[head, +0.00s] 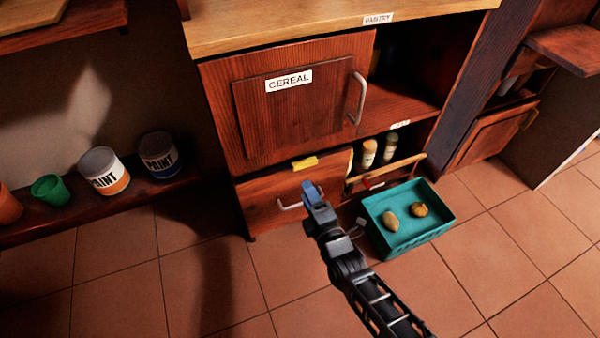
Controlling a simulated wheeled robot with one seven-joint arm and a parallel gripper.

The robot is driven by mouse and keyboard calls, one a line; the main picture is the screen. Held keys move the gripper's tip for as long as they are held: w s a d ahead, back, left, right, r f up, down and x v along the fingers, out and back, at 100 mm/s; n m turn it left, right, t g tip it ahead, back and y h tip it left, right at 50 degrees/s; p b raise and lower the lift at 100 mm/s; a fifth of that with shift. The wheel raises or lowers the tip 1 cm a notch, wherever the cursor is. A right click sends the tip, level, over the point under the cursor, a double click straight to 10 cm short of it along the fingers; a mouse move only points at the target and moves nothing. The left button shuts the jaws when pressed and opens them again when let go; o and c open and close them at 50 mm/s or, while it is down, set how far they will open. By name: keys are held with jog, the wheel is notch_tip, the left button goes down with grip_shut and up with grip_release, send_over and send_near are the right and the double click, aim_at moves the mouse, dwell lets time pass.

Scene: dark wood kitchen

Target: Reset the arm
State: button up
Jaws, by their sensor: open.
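My gripper (313,193) is in the middle of the head view, at the end of my dark arm, which reaches up from the lower right. Its blue-grey fingertips appear open and I see nothing held between them. It is in front of the lower wooden drawer (262,203), close to the drawer's metal handle in the picture. I cannot tell whether it touches anything. Part of the lower cabinet front is hidden behind the gripper.
A teal basket (447,216) with two roundish food items stands on the tiled floor, right of my arm. Paint cans (104,170) line a low left shelf. Floor at left is clear.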

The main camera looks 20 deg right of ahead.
jog(key=s+d+r+m+g, duration=0.1)
jog(key=s+d+m, duration=0.2)
jog(key=s, duration=0.6)
jog(key=s+d+r+m, duration=0.1)
jog(key=s+d+m, duration=0.1)
jog(key=s, duration=0.8)
jog(key=s+a+r+m+g, duration=0.1)
jog(key=s+r+m, duration=0.3)
jog(key=s+r, duration=0.3)
jog(key=s+r+m, duration=0.4)
jog(key=s+r, duration=0.1)
jog(key=s, duration=0.5)
jog(key=s+a+r+m+p, duration=0.1)
jog(key=s+r+m+p, duration=0.1)
jog(key=r+p, duration=0.9)
jog(key=s+a+r+m+g+p, duration=0.1)
jog(key=s+r+m+p, duration=0.2)
jog(key=r+p, duration=0.8)
notch_tip(320, 180, up, 11)
jog(key=shift+s+f, duration=0.1)
jog(key=shift+s, duration=0.15)
jog(key=shift+a, duration=0.1)
jog(key=shift+c, duration=0.3)
